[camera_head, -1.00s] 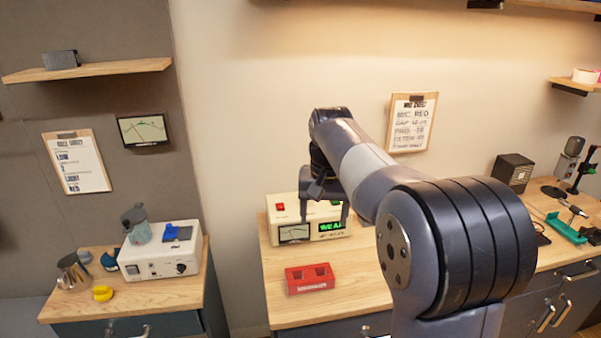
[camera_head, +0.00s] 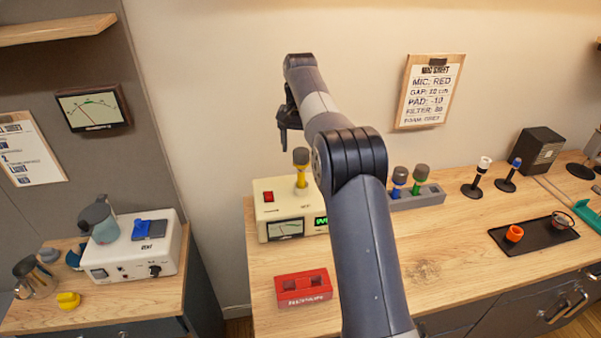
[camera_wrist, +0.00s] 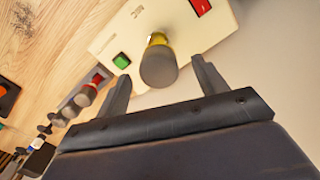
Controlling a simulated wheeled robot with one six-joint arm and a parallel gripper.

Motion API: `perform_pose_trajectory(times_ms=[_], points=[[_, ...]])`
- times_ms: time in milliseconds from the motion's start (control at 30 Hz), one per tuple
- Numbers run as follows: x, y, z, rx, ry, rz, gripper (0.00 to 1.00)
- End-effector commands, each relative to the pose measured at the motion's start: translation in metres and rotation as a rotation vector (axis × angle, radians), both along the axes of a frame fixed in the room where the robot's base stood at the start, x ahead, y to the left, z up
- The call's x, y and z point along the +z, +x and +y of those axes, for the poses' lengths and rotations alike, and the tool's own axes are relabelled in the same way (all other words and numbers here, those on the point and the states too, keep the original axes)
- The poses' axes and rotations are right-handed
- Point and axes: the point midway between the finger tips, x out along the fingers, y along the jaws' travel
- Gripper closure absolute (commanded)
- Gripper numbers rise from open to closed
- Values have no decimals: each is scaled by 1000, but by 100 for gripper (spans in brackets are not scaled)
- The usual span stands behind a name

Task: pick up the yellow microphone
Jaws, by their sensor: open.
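The yellow microphone (camera_head: 301,170) has a grey head and a yellow body. It stands upright on the cream meter box (camera_head: 268,226). In the wrist view the microphone (camera_wrist: 159,62) shows its grey head toward the camera, between the two fingers and a little beyond them. My gripper (camera_wrist: 160,82) is open and empty. In the head view my gripper (camera_head: 288,126) is above and slightly left of the microphone, apart from it.
A grey rack (camera_head: 425,195) holds a blue and a green microphone right of my arm. A red block (camera_head: 303,288) lies in front of the box. A black tray (camera_head: 533,238) is further right. A white device (camera_head: 135,250) stands on the left cabinet. The wall is close behind.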

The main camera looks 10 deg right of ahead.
Motion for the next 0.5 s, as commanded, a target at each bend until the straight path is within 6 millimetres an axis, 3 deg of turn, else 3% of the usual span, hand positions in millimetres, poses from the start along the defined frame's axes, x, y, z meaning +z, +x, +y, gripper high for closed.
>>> perform_pose_trajectory(times_ms=[500], points=[[-53, -1, -3, 0, 0, 4, 33]])
